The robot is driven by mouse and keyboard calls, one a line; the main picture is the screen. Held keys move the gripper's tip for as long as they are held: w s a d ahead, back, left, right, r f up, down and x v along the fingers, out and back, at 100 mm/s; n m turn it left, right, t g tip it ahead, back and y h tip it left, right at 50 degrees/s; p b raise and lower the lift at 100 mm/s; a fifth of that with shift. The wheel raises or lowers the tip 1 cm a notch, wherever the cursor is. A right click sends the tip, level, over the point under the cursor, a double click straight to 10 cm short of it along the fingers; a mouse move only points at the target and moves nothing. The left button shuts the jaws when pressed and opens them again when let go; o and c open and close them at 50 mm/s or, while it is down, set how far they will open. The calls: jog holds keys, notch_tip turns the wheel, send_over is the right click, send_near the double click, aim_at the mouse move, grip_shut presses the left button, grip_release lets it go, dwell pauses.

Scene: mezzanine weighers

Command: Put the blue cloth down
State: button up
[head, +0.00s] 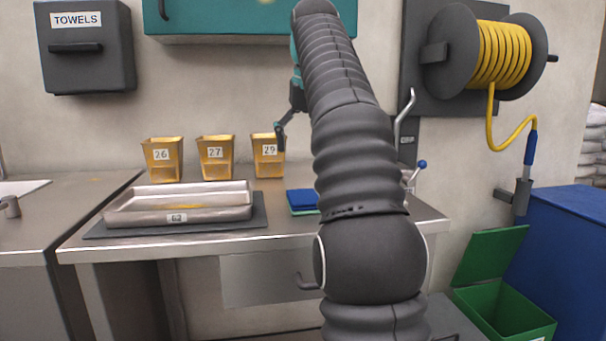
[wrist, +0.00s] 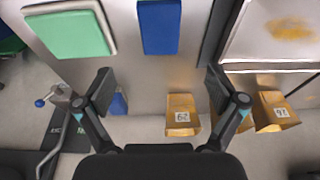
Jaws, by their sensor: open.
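The blue cloth (head: 302,197) lies flat and folded on the steel worktop, partly hidden by my arm in the head view. It also shows at the top of the wrist view (wrist: 158,26), apart from the jaws. A green folded piece (wrist: 72,33) lies to its left there, with a gap between. In the head view a green edge shows just below the blue. My gripper (wrist: 160,82) is open, with nothing between its fingers. It is raised above the back of the worktop near container 29, partly hidden by my arm in the head view (head: 286,122).
Yellow containers 26 (head: 162,174), 27 (head: 216,171) and 29 (head: 267,170) stand along the wall. A metal tray (head: 178,217) on a dark mat is left of the cloth. A lever (head: 417,172) is at right. A blue object (wrist: 118,103) shows beyond the left finger.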

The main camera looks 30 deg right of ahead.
jog(key=s+a+f+n+t, duration=0.1)
jog(key=s+a+f+n, duration=0.1)
jog(key=s+a+f, duration=1.05)
jog(key=s+f, duration=0.5)
jog(key=f, duration=0.4)
jog(key=s+a+f+n+t, duration=0.1)
jog(key=s+a+f, duration=0.2)
jog(key=s+f, duration=0.4)
notch_tip(320, 180, down, 4)
jog(key=shift+f+t+y, duration=0.1)
jog(key=shift+t+y, duration=0.2)
jog(key=shift+y, duration=0.1)
jog(key=shift+s, duration=0.1)
